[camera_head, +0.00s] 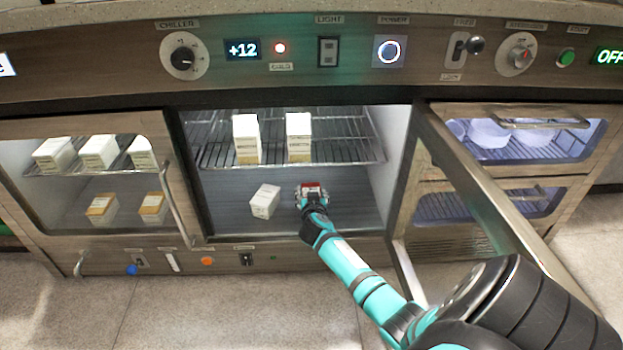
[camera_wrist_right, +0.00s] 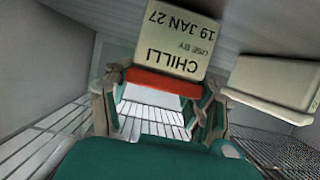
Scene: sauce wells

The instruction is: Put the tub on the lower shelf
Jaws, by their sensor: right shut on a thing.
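The tub (camera_wrist_right: 160,38) is pale with a red band, and its label reads CHILLI, USE BY 19 JAN 27. It sits between the fingers of my right gripper (camera_wrist_right: 158,100), which is shut on it. In the head view my right gripper (camera_head: 312,193) is inside the open middle bay, low down, and only a red patch of the tub (camera_head: 312,187) shows. The lower shelf (camera_head: 350,215) is the dark bottom surface of that bay. I cannot tell whether the tub touches it. My left gripper is not in view.
Two tubs (camera_head: 246,140) (camera_head: 298,138) stand on the upper wire rack (camera_head: 345,150). The open door (camera_head: 478,190) is right of my arm. The lower shelf is clear to the right.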

